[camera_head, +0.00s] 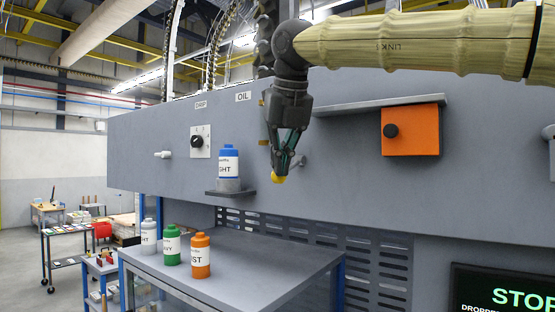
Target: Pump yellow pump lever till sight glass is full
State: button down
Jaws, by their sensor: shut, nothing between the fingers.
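The pump lever's yellow knob (278,178) shows just below my gripper's fingertips, in front of the grey machine panel. Most of the lever is hidden behind the fingers; a short grey part (298,161) shows to their right. My gripper (280,170) points down, is shut with nothing held, and its tips are at or just above the knob; I cannot tell whether they touch it. An OIL label (243,96) is on the panel left of my gripper. Small brass-coloured bits show beside the gripper, but the sight glass and its level cannot be made out.
A blue-capped bottle (228,162) stands on a small bracket left of my gripper. Orange (200,257), green (172,246) and white (148,237) bottles stand on a grey table (255,262) below. An orange box (411,131) with a black knob and a grey ledge (365,102) are at right.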

jog(key=shift+s, duration=0.15)
jog(key=s, duration=0.1)
jog(key=s+d+r, duration=0.1)
jog(key=shift+s, duration=0.35)
dwell(0.3)
jog(key=v, duration=1.2)
